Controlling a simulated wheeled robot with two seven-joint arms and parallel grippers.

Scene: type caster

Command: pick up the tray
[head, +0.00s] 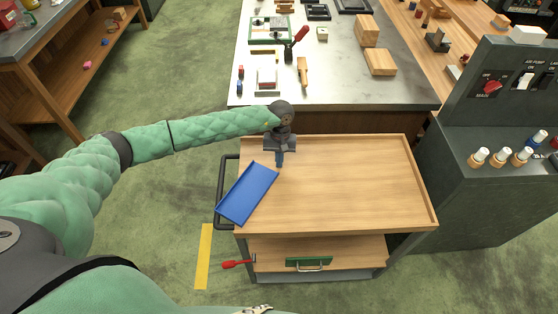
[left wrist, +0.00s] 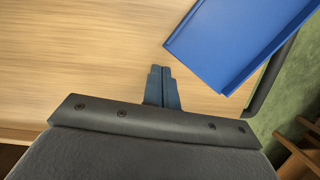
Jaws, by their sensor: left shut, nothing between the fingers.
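A shallow blue tray (head: 247,193) lies askew on the left end of the wooden cart top, its left corner reaching over the cart's edge by the handle. In the left wrist view the tray (left wrist: 238,40) is at the upper right. My left gripper (head: 279,163) points down over the cart top, just right of the tray's upper right corner. Its fingers (left wrist: 162,72) are closed together and empty, apart from the tray in the wrist view. My right gripper is not in view.
The wooden cart (head: 345,185) has free room right of the tray and a black handle (head: 222,190) at its left. A workbench (head: 340,85) stands behind, a grey control console (head: 500,190) at right.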

